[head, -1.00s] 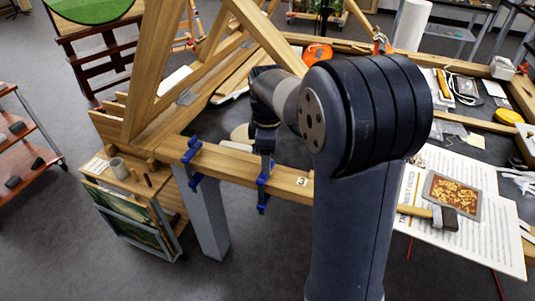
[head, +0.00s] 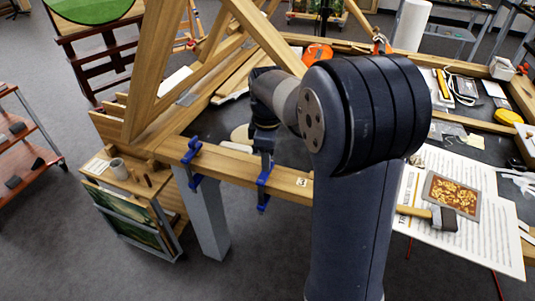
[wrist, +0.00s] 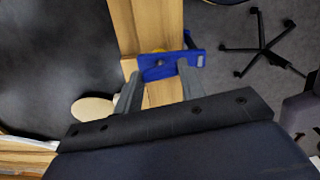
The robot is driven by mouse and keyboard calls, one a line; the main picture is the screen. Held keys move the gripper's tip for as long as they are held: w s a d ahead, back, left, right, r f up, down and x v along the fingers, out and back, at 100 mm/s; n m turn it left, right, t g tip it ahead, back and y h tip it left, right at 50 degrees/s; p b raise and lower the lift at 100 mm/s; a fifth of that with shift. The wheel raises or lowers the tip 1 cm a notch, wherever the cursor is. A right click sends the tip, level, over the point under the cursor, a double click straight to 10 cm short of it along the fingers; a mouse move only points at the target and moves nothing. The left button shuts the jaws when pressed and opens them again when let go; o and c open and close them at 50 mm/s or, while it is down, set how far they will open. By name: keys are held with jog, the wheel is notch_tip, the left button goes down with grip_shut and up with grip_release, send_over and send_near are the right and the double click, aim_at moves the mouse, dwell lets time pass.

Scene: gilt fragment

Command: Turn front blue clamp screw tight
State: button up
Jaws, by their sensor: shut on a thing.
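Two blue clamps sit on the front wooden beam (head: 229,167) in the head view: a left clamp (head: 192,152) and a right clamp (head: 265,171). My gripper (wrist: 159,68) is at the right clamp, reaching down on it from above. In the wrist view this blue clamp (wrist: 170,65) lies across the beam between my fingertips, which stand apart with the clamp between them. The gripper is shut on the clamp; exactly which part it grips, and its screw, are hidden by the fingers.
Sloping timbers (head: 161,58) rise behind and left of the clamps. Grey floor (head: 70,240) is clear at the front left.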

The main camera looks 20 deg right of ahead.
jog(key=m+p, duration=0.2)
jog(key=m, duration=0.2)
jog(key=shift+r+m, duration=0.1)
jog(key=shift+m, duration=0.3)
jog(key=m+p, duration=0.1)
jog(key=m, duration=0.3)
jog(key=m+p, duration=0.1)
jog(key=m, duration=0.4)
jog(key=m+p, duration=0.1)
jog(key=m, duration=0.3)
jog(key=shift+m, duration=0.3)
jog(key=m, duration=0.9)
jog(key=shift+p, duration=0.4)
jog(key=m, duration=0.4)
jog(key=shift+m, duration=2.5)
